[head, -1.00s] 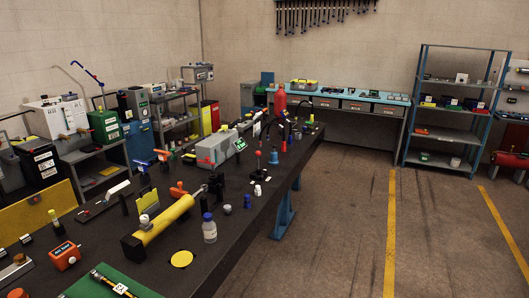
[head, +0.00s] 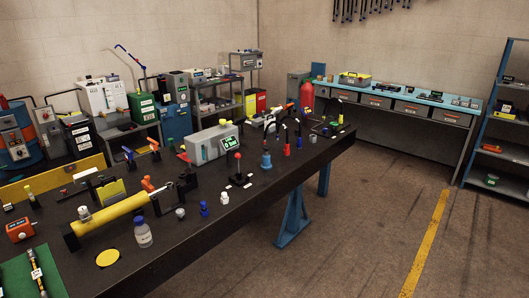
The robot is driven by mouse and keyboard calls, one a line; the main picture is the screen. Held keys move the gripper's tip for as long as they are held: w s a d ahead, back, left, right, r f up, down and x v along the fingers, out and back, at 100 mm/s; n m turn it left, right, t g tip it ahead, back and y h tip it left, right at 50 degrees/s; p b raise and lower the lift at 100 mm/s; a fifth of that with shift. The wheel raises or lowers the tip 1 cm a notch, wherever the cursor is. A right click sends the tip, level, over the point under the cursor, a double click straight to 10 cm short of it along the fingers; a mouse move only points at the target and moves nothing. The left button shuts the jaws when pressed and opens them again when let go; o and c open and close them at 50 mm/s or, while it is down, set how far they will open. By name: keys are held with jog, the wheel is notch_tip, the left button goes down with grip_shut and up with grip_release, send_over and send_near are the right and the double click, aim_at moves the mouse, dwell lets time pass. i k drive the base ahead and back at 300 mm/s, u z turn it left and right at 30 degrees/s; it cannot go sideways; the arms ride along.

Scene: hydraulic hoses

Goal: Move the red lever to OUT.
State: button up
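A small lever with a red ball knob (head: 238,157) on a dark stem stands upright on a small base plate (head: 240,181) on the black workbench (head: 200,240). It is in the middle of the head view, in front of a grey box (head: 207,145) with a green-lit display (head: 230,142). White marks show beside the base, but the lettering is too small to read, so I cannot tell which side is OUT. My gripper is not in view.
Open floor (head: 360,240) lies right of the bench.

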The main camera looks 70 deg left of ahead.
aim_at(237, 155)
jog(key=z, duration=0.05)
jog(key=i, duration=0.35)
jog(key=u, duration=3.7)
jog(key=i, duration=1)
jog(key=z, duration=0.05)
